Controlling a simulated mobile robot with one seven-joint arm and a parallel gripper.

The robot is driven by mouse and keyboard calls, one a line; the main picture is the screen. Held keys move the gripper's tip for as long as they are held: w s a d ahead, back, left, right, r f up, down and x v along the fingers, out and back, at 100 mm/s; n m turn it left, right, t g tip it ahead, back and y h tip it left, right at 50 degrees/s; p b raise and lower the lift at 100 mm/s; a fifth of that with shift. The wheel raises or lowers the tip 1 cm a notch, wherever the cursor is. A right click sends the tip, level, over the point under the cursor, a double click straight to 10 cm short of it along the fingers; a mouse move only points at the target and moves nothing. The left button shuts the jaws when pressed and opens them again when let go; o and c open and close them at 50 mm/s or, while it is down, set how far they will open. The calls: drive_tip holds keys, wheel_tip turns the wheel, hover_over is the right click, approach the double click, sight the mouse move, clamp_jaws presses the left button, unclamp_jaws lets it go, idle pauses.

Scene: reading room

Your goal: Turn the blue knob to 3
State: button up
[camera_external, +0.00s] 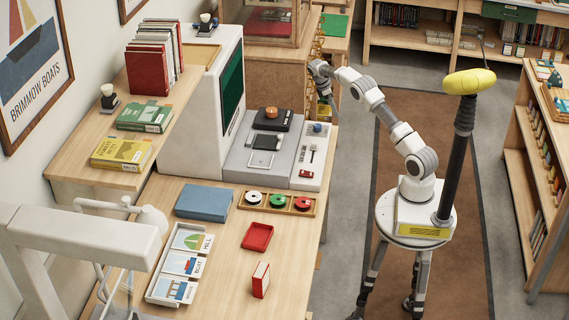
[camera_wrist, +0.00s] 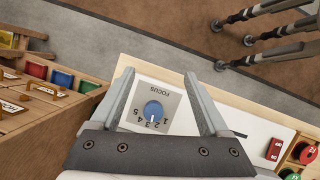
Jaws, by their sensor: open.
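A pale pointer mark on the knob faces the number side, roughly toward 2 or 3; I cannot tell exactly which. The knob (camera_external: 317,128) also shows small on the light control panel (camera_external: 309,165) in the external view. My gripper (camera_wrist: 159,76) is open and empty, its fingers on either side of the knob in the picture. In the external view my gripper (camera_external: 328,96) is above the panel's far end; contact cannot be seen.
A red switch (camera_wrist: 275,149) and a tray of colored reels (camera_external: 277,202) are along the panel and desk. The large reader housing (camera_external: 205,110) stands left of the panel. A wooden drawer cabinet (camera_wrist: 40,110) is close at left in the wrist view. Carpeted floor is open beyond.

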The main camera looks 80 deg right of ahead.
sight(316, 128)
drive_tip(key=shift+s+d+r, duration=0.15)
drive_tip(key=shift+s+r, duration=0.25)
drive_tip(key=shift+s, duration=0.25)
drive_tip(key=shift+s+d+r, duration=0.15)
drive_tip(key=shift+s+r, duration=0.25)
drive_tip(key=shift+s, duration=0.3)
drive_tip(key=shift+s+d+r, duration=0.15)
drive_tip(key=shift+s+r, duration=0.25)
drive_tip(key=shift+s, duration=0.25)
drive_tip(key=w+a+r+m+t+h, duration=0.4)
drive_tip(key=w+a+m, duration=0.5)
drive_tip(key=m, duration=0.9)
drive_tip(key=shift+t+y, duration=0.4)
drive_tip(key=shift+t, duration=0.3)
drive_tip(key=b+x, duration=0.2)
drive_tip(key=x, duration=1.4)
drive_tip(key=shift+w+f, duration=0.1)
drive_tip(key=shift+f, duration=0.25)
